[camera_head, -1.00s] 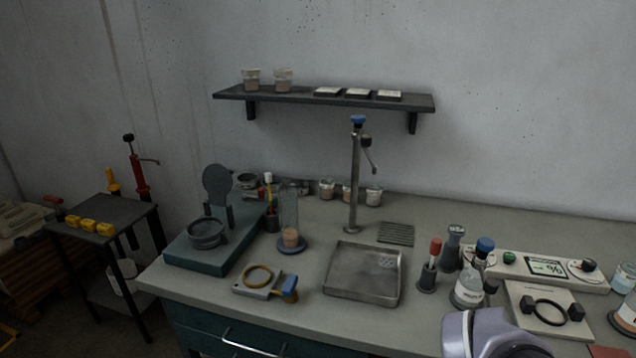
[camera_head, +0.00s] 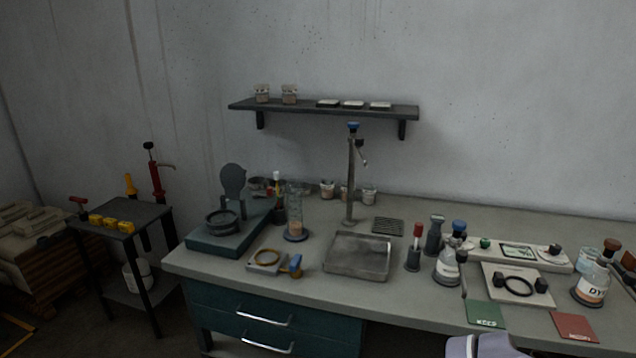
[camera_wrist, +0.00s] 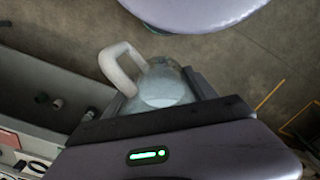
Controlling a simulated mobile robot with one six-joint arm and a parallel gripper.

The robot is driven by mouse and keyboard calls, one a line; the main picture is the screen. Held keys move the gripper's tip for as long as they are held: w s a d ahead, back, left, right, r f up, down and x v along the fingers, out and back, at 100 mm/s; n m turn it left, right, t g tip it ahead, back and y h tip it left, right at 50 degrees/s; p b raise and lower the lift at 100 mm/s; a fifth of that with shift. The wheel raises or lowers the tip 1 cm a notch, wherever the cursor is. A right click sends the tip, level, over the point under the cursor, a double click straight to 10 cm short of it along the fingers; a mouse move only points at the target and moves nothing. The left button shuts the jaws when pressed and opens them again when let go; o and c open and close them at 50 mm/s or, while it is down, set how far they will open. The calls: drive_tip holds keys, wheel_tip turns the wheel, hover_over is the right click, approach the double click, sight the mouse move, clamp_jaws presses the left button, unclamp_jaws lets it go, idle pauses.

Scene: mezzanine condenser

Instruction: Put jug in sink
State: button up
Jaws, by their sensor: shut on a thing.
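My gripper (camera_wrist: 163,95) is shut on a clear jug (camera_wrist: 165,75) with a pale handle (camera_wrist: 110,66), in the wrist view. The jug sits between the dark jaws with bare floor behind it. The jaws hide its lower part. The sink (camera_head: 357,259) is a shallow square metal basin in the grey counter in the head view. A tall tap (camera_head: 350,185) with a blue top stands behind it. The basin looks empty. The jug and the jaws are out of the head view, where only a pale part of my arm shows at the bottom edge.
A red-topped tool (camera_head: 415,247) and a blue-capped bottle (camera_head: 448,262) stand right of the sink. A yellow-ringed tool (camera_head: 268,259) lies left of it, near a glass cylinder (camera_head: 295,212). A drain grid (camera_head: 387,227) lies behind. A shelf (camera_head: 322,107) hangs above.

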drive_tip(key=shift+w+f, duration=0.15)
drive_tip(key=shift+w, duration=1.2)
drive_tip(key=w+a+f+m, duration=0.1)
drive_tip(key=w+f, duration=0.3)
drive_tip(key=w, duration=0.4)
drive_tip(key=w+a+f+m, duration=0.1)
drive_tip(key=w+f+m, duration=0.2)
drive_tip(key=w+f, duration=0.2)
drive_tip(key=w, duration=0.3)
